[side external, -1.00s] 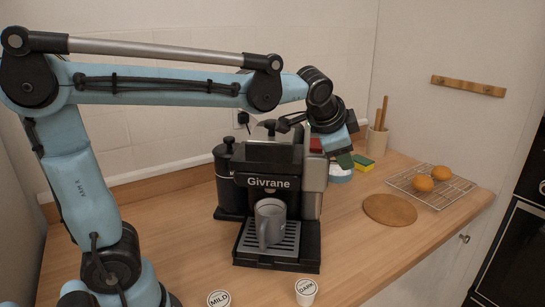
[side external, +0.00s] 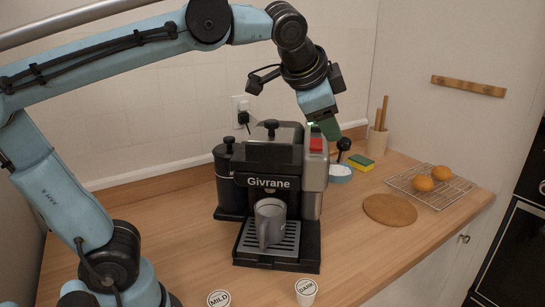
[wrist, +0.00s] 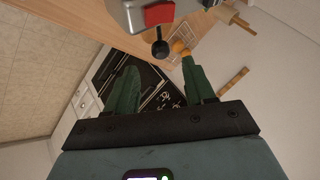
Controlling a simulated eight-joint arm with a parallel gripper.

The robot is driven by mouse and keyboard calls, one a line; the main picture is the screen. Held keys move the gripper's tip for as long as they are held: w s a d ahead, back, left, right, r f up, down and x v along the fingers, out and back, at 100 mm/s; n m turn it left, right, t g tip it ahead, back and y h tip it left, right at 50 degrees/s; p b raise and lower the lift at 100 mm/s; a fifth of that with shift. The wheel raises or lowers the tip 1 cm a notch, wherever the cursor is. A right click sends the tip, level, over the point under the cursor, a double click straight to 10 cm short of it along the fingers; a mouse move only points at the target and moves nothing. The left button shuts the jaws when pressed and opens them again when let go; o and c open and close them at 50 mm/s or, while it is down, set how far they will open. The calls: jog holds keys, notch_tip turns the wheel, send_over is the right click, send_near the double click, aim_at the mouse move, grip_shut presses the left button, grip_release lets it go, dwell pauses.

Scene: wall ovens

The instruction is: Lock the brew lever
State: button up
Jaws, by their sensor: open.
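The black coffee machine (side external: 269,165) labelled Givrane stands on the wooden counter. A round black knob (side external: 344,144), apparently the brew lever's end, sticks out at its right side beside a red block (side external: 317,144). In the wrist view the knob (wrist: 160,48) hangs below the red block (wrist: 159,14), near the gap between my fingertips. My gripper (side external: 330,128), with green fingers, is above and slightly left of the knob, apart from it as far as I can tell. It is open and empty (wrist: 159,66). The lever's shaft is mostly hidden.
A grey mug (side external: 269,222) stands on the drip tray. MILD (side external: 219,299) and DARK (side external: 306,290) pods are in front. A white tub (side external: 340,173), a sponge (side external: 361,162) and a utensil pot (side external: 377,141) are right of the machine. A wire rack (side external: 430,185) lies further right.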

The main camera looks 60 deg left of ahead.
jog(key=shift+s+r, duration=0.25)
jog(key=shift+r, duration=0.05)
jog(key=shift+c, duration=0.3)
jog(key=shift+w, duration=0.1)
jog(key=shift+c, duration=1.3)
jog(key=shift+w+a+r+g, duration=0.15)
jog(key=shift+a+r+g, duration=0.05)
jog(key=shift+a+g, duration=0.1)
jog(key=shift+c, duration=1.2)
jog(key=a+r+g, duration=0.1)
jog(key=w+a+r+n+g+h, duration=0.1)
jog(key=a, duration=0.1)
jog(key=w+a+r+n+g+h, duration=0.1)
jog(key=a, duration=0.1)
jog(key=shift+w, duration=0.25)
grip_shut()
jog(key=w+a+r+g+h, duration=0.1)
jog(key=a+r+h, duration=0.2)
jog(key=a+h, duration=0.3)
jog(key=shift+w+a, duration=0.15)
jog(key=shift+a, duration=0.2)
